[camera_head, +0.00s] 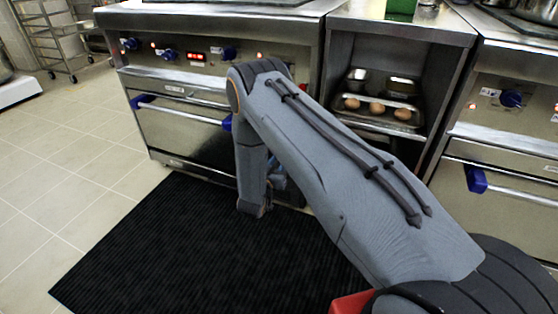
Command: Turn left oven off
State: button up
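The left oven (190,132) is a steel unit at the upper left, with its door shut and a bar handle with blue ends. Its control panel carries blue knobs, one at the left end (130,43), one in the middle (168,55) and one farther right (229,53). A red lit display (197,57) and small indicator lights sit between them. The knobs' exact angles are too small to tell. My grey arm reaches from the lower right to the oven's right front, and its wrist hangs low before the oven. My gripper's fingers are hidden behind the arm.
An open shelf unit (343,65) with a tray of eggs (376,109) stands right of the oven. A second oven (500,165) stands at the right. A black mat (160,245) covers the floor in front; tiled floor at left is clear.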

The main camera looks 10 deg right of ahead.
jog(key=shift+a+n, duration=0.15)
jog(key=shift+n, duration=0.15)
dwell(0.4)
jog(key=o, duration=1)
jog(key=shift+o, duration=0.2)
jog(key=p+v, duration=0.2)
jog(key=v, duration=0.5)
jog(key=shift+s+a, duration=0.15)
jog(key=shift+s, duration=0.15)
jog(key=shift+a+r, duration=0.1)
